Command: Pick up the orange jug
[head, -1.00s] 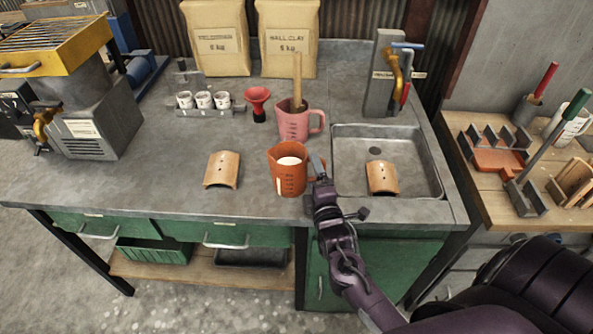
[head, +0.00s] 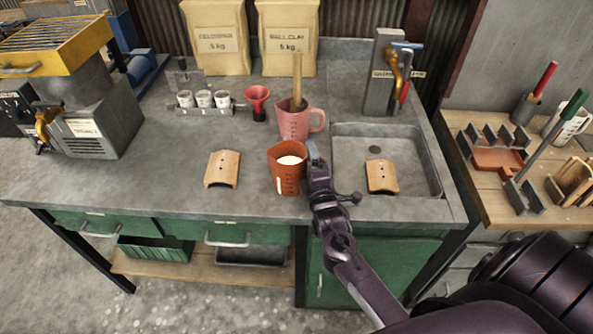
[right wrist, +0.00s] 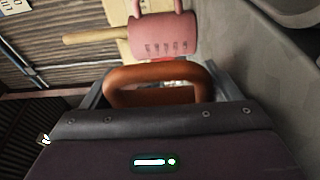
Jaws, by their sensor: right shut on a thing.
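The orange jug (head: 287,170), with white contents showing inside, is on the front part of the grey bench, left of the sink. It looks upright in the head view; I cannot tell if its base touches the bench. My right gripper (head: 314,156) is at the jug's right side and shut on its handle. In the right wrist view the orange handle (right wrist: 160,80) sits between the fingers (right wrist: 158,92). The gripper hides the handle in the head view. My left gripper is not in view.
A pink jug (head: 293,124) with a wooden-handled tool stands just behind. A red funnel (head: 258,98) and a rack of white cups (head: 204,99) are further back. A curved tile (head: 222,169) lies to the left; another (head: 381,176) is in the sink (head: 428,160).

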